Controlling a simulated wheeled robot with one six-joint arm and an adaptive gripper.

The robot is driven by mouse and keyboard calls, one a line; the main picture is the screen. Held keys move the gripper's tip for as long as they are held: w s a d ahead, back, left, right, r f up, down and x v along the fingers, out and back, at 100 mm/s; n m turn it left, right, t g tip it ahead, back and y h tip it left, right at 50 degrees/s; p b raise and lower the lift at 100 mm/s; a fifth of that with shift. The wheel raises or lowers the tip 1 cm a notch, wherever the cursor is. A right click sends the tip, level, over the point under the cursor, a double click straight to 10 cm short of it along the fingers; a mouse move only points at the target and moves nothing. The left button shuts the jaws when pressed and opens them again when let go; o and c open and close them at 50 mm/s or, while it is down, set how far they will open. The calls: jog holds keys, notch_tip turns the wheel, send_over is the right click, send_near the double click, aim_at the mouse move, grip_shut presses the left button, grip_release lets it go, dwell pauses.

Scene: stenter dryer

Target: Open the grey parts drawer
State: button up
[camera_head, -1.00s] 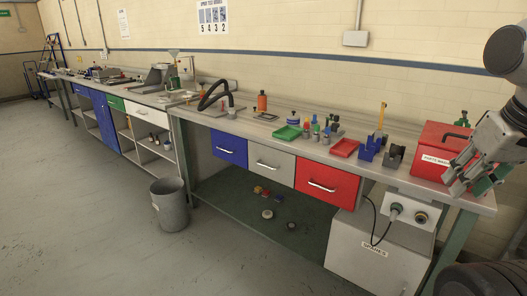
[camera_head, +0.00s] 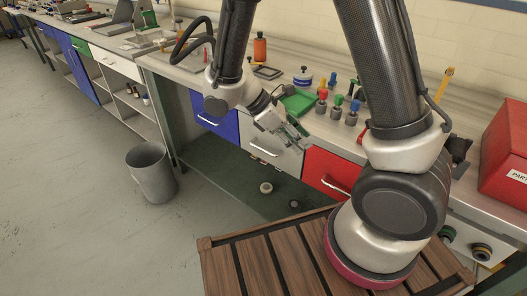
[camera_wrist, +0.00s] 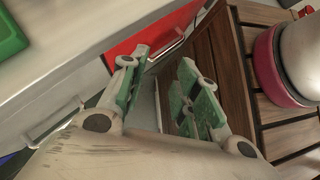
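The grey drawer (camera_head: 284,157) sits under the worktop between the blue drawer (camera_head: 216,122) and the red drawer (camera_head: 324,171). Its front looks flush with its neighbours, so it appears shut. Its pale bar handle (camera_head: 263,151) is visible left of my gripper (camera_head: 300,137). My gripper hangs in front of the upper right part of the grey front and hides some of it. In the wrist view the fingers (camera_wrist: 163,88) are spread apart with nothing between them. The grey drawer's handle (camera_wrist: 55,122) shows to their left, and the red drawer (camera_wrist: 155,32) lies beyond them.
A green tray (camera_head: 299,102) and several small coloured parts stand on the worktop above. My slatted wooden deck (camera_head: 275,262) is close to the bench front. A grey bin (camera_head: 152,172) stands on the floor at left.

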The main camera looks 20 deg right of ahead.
jog(key=w+a+f+n+t+h, duration=0.2)
jog(key=w+f+n+t+h, duration=0.1)
jog(key=f+n, duration=0.35)
jog(key=w+a+f+n+t+h, duration=0.25)
jog(key=f+n, duration=0.25)
jog(key=n, duration=0.3)
jog(key=n+t, duration=0.6)
jog(key=n, duration=0.8)
send_near(263, 150)
jog(key=x, duration=0.3)
jog(key=shift+y, duration=0.35)
jog(key=x, duration=0.7)
jog(key=shift+w+d, duration=0.15)
jog(key=shift+w, duration=0.05)
grip_shut()
